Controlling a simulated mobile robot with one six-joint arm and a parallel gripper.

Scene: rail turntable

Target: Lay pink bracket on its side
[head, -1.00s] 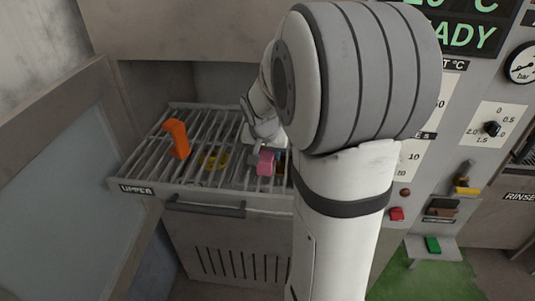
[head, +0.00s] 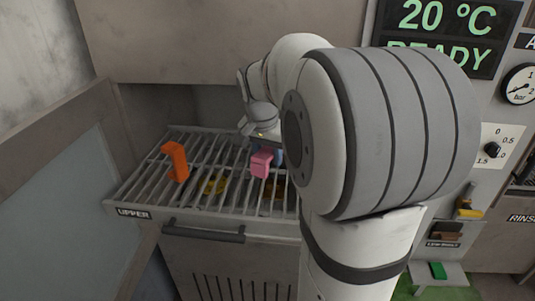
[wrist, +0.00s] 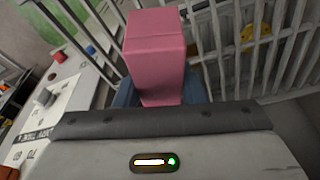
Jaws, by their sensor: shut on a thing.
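The pink bracket (head: 262,163) is above the slatted rack, near its right part, partly hidden by my arm. In the wrist view the pink bracket (wrist: 155,55) fills the upper middle as a tall block. My gripper (head: 266,146) is shut on it from above and behind. Blue finger parts show on both sides of the bracket in the wrist view. In the head view the bracket looks a little above the bars, with its lower end free. The slatted rack (head: 150,200) is pulled out and marked UPPER.
An orange bracket (head: 176,162) stands upright on the rack's left part. Yellow pieces (head: 214,185) show at or below the bars. A panel with dials and switches (head: 492,150) stands at the right. The rack's left and front bars are mostly clear.

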